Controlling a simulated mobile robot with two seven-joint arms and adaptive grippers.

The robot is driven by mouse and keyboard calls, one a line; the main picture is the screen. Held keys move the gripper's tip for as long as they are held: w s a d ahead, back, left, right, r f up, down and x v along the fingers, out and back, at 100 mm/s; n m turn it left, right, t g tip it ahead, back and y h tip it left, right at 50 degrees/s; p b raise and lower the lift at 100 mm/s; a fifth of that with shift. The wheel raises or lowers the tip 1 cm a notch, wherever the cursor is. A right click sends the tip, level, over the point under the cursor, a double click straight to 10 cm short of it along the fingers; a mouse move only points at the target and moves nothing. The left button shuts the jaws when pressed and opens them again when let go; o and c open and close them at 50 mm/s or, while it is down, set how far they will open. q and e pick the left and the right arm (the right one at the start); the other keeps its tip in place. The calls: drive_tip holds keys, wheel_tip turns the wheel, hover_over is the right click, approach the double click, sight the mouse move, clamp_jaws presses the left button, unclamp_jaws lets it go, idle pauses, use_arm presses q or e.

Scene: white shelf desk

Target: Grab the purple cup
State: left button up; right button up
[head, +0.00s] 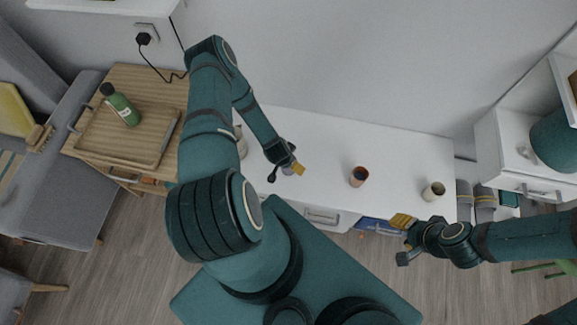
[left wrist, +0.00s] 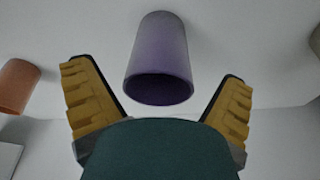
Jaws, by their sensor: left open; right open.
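The purple cup (left wrist: 158,50) shows in the left wrist view, centred between the two yellow-padded fingers of my left gripper (left wrist: 160,105), with clear gaps on both sides. It touches neither finger. In the head view my left gripper (head: 286,172) is low over the white desk, and only a small pale purple patch of the cup (head: 288,170) shows there; the rest is hidden by the gripper. My right gripper (head: 402,240) is open and empty in front of the desk's front edge, to the right.
On the white desk (head: 400,155) stand an orange-brown cup (head: 359,177) and a beige cup (head: 433,191) to the right. Another pale item (head: 241,142) is partly hidden behind my left arm. A green bottle (head: 121,104) stands on a wooden tray (head: 165,150) at left.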

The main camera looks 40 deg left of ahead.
use_arm(q)
drive_tip(key=shift+w+f, duration=0.2)
drive_tip(key=shift+f, duration=0.5)
drive_tip(key=c, duration=1.4)
